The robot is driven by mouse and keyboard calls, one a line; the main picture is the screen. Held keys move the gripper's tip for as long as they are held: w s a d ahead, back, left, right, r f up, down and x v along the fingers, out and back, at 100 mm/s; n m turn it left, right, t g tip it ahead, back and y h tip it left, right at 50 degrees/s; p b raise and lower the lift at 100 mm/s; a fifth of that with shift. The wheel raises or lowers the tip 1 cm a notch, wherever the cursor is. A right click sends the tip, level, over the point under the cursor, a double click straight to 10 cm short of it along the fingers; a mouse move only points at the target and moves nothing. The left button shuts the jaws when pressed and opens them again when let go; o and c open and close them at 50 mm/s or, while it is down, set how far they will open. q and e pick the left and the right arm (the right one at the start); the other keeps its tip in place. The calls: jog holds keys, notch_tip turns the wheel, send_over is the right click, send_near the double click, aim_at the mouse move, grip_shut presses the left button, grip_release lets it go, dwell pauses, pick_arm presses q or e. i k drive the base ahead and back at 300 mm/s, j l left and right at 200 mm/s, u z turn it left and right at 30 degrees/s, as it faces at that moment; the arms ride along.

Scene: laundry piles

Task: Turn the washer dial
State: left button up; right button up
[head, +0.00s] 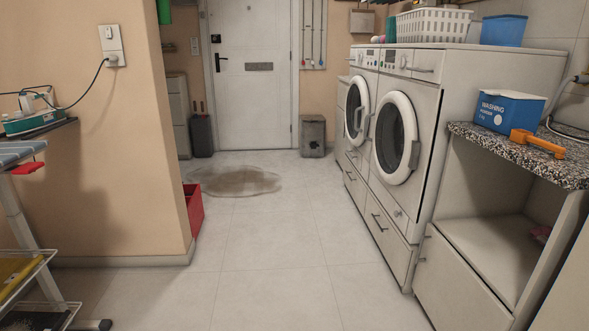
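Two white front-loading machines stand side by side on the right in the head view. The nearer machine (408,129) has a round door that looks shut, with a light frame and dark glass. Its control panel (413,63) runs along the top front edge, and a small round dial (403,62) shows on it. The farther machine (360,105) has a similar panel (366,58) with small controls too small to make out. I cannot tell which one is the washer. Neither of my grippers is in view.
Open tiled floor (270,245) lies ahead, with a brownish puddle (235,181) on it. A wall corner (125,140) and red bin (194,208) stand left. A speckled counter (520,150) holds a blue washing powder box (507,112) and an orange tool (538,142). Drawers lie below the machines.

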aim_at(402, 61)
jog(key=i+j, duration=0.1)
jog(key=i, duration=2.25)
jog(key=i+l+z, duration=0.05)
jog(key=l, duration=0.05)
